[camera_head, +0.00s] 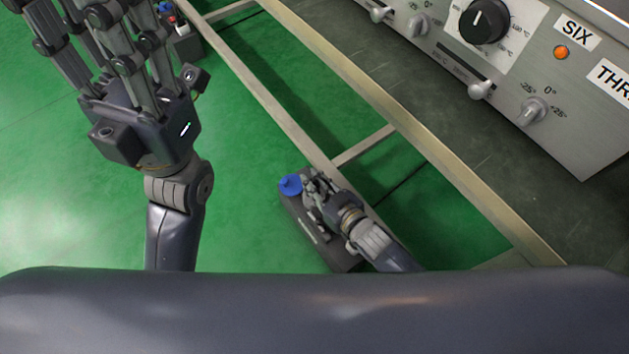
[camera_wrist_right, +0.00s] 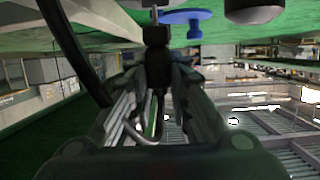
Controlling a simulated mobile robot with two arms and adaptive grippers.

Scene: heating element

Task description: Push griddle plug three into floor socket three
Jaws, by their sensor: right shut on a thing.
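A dark floor socket box (camera_head: 300,228) lies on the green floor beside the metal frame, with a round blue cap (camera_head: 291,184) at its far end. My right gripper (camera_head: 316,186) is down at this box, close beside the cap. In the right wrist view it is shut on a black plug (camera_wrist_right: 156,58) with a thin metal tip, and a black cable loops at the left. The blue cap (camera_wrist_right: 187,16) shows just past the plug. I cannot tell whether the plug's tip is in the socket. My left gripper (camera_head: 88,22) is raised, empty, its fingers spread apart.
Metal frame rails (camera_head: 335,80) run diagonally past the box. The griddle front (camera_head: 530,70) with knobs and labels stands at the upper right. Another box with blue and red parts (camera_head: 181,30) is at the top left. Green floor between is clear.

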